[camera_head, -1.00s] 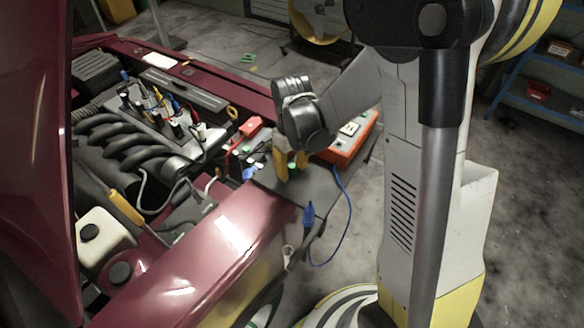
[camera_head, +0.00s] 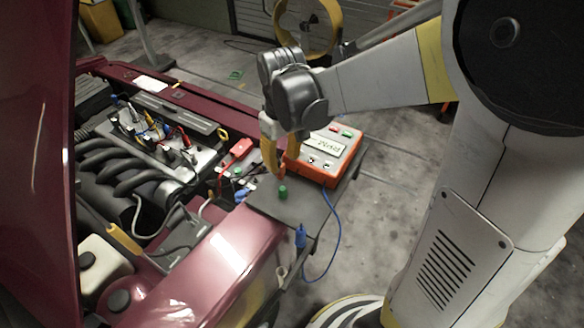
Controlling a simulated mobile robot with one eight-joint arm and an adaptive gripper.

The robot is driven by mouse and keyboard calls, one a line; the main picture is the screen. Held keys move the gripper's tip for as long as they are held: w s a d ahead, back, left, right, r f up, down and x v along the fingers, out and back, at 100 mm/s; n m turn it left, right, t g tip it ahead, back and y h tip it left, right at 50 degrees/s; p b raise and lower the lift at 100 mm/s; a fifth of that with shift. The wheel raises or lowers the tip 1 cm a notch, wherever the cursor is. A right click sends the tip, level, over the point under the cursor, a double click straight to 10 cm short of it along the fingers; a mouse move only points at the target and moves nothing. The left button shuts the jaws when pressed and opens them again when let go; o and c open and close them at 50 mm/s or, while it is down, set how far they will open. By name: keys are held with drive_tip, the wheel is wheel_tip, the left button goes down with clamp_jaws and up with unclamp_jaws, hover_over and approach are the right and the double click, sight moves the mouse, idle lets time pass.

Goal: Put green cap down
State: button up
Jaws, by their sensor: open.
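The green cap (camera_head: 283,192) stands upright on the dark flat tray (camera_head: 305,207) beside the car's fender. My gripper (camera_head: 281,168) points down just above and behind the cap. Its yellow fingers look apart and hold nothing. A small gap seems to show between the fingertips and the cap.
An orange tester box (camera_head: 330,160) stands on the tray, close to the right of my gripper. A blue clip (camera_head: 301,237) with a blue cable hangs at the tray's front edge. The open engine bay with several coloured leads lies left, near a red cover (camera_head: 240,149).

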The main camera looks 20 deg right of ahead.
drive_tip(key=s+r+m+t, duration=0.3)
drive_tip(key=s+r+t, duration=0.3)
drive_tip(key=s, duration=0.6)
wheel_tip(320, 180, up, 3)
drive_tip(key=shift+f+m+t, duration=0.15)
drive_tip(key=shift+m+t, duration=0.15)
drive_tip(key=shift+m, duration=0.1)
wheel_tip(320, 180, down, 5)
drive_tip(key=b, duration=0.4)
drive_tip(key=shift+r+b, duration=0.2)
drive_tip(key=shift+b, duration=0.1)
